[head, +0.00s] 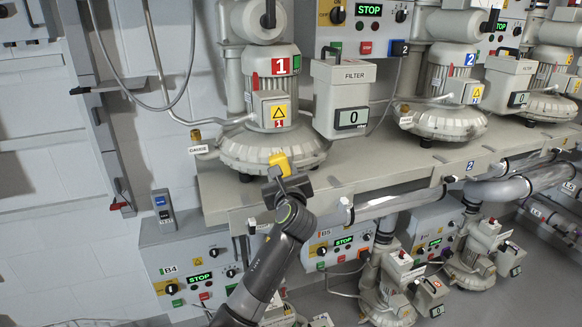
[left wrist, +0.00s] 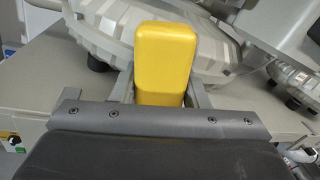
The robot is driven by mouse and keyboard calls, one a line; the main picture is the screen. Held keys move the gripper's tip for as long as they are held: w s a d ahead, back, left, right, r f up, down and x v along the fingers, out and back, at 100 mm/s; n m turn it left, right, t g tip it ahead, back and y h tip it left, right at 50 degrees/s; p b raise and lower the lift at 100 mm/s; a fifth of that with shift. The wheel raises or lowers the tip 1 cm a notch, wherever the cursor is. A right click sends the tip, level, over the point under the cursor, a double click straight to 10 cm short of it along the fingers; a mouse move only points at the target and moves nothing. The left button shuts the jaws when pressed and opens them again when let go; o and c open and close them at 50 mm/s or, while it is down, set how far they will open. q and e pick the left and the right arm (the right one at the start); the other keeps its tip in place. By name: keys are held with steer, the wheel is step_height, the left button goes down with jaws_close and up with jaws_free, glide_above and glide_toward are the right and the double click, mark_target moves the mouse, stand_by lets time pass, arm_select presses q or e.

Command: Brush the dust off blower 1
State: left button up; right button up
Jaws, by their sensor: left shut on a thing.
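Blower 1 (head: 268,147) is a grey ribbed blower with a red "1" plate, standing on the upper shelf in the head view. Its ribbed housing also shows in the left wrist view (left wrist: 108,40). My left gripper (head: 284,172) is at the front of this housing, above the shelf's front edge. It is shut on a yellow block-shaped thing (left wrist: 165,62), which looks like the brush's handle; it also shows in the head view (head: 279,161). Bristles are hidden, and I cannot tell whether it touches the housing. No dust can be made out. My right gripper is not in view.
The grey shelf (head: 222,198) carries blower 1, a filter box (head: 343,98) marked 0 to its right, and blower 2 (head: 440,112) further right. A gauge fitting (head: 198,142) sticks out at left. Pipes (head: 395,202) and smaller blowers (head: 395,285) are below.

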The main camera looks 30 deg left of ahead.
mark_target(267, 164)
arm_select(q)
steer(key=shift+s+a+r+p, duration=0.15)
steer(key=shift+s+a+p, duration=0.5)
steer(key=shift+p, duration=0.35)
steer(key=shift+s+a+p, duration=0.55)
steer(key=shift+a, duration=0.35)
steer(key=shift+w+d+r, duration=0.5)
steer(key=shift+d+r, duration=0.05)
steer(key=shift+d, duration=0.15)
steer(key=shift+w+d+f, duration=0.1)
steer(key=shift+w+d, duration=0.85)
steer(key=shift+d, duration=0.2)
steer(key=shift+w+d, duration=0.9)
steer(key=shift+d, duration=0.25)
steer(key=shift+w, duration=0.1)
steer(key=shift+s+a, duration=1.25)
steer(key=shift+a, duration=0.25)
steer(key=shift+s+a, duration=1.2)
steer(key=shift+a, duration=0.25)
steer(key=shift+d, duration=0.1)
